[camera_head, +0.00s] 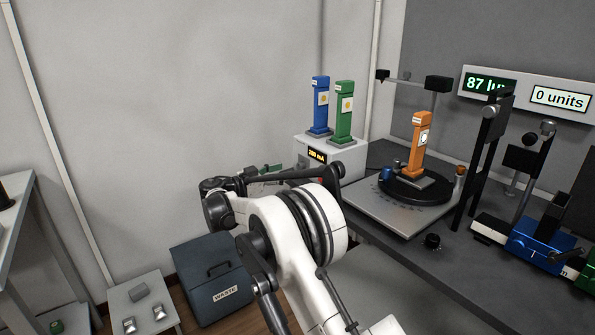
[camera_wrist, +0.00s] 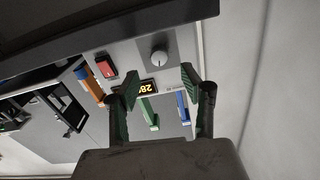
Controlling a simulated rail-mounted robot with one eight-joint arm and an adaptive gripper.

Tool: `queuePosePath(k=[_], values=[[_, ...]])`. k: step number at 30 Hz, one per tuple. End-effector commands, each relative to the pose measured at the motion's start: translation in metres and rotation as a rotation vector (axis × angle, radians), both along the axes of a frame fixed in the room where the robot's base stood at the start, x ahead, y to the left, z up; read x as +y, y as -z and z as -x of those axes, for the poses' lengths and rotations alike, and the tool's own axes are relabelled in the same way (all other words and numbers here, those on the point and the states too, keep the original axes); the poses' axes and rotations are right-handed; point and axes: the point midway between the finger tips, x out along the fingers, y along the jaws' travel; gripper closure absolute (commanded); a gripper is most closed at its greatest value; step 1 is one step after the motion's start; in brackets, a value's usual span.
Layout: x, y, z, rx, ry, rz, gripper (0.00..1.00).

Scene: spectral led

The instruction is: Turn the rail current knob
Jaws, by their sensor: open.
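The rail current knob (camera_wrist: 159,57) is a small round grey knob on the face of the grey supply box (camera_wrist: 128,57). An amber display (camera_wrist: 148,87) and a red switch (camera_wrist: 106,67) share that face. The display reads about 280 mA in the head view (camera_head: 317,155). My gripper (camera_wrist: 160,77) is open and empty, its two green-padded fingers apart. In the wrist view the knob shows beyond the fingertips, between them sideways, with no visible contact. In the head view my gripper (camera_head: 266,169) is left of the box (camera_head: 346,160), and I cannot make out the knob.
Blue (camera_head: 320,106) and green (camera_head: 344,112) modules stand on the box. An orange module (camera_head: 419,145) stands on a black turntable (camera_head: 440,188) to the right. A waste bin (camera_head: 211,279) is below my arm. Readouts show 87 lux and 0 units.

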Motion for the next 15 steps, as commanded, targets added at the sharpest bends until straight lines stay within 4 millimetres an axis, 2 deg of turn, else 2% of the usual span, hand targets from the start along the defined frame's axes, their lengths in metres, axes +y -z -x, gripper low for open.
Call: queuePosePath(k=[3, 7, 15], values=[[-0.018, 0.002, -0.014, 0.000, 0.003, 0.000, 0.58], [-0.033, 0.002, -0.027, 0.000, 0.002, 0.000, 0.58], [-0.049, 0.000, -0.041, 0.001, 0.000, -0.001, 0.58]])
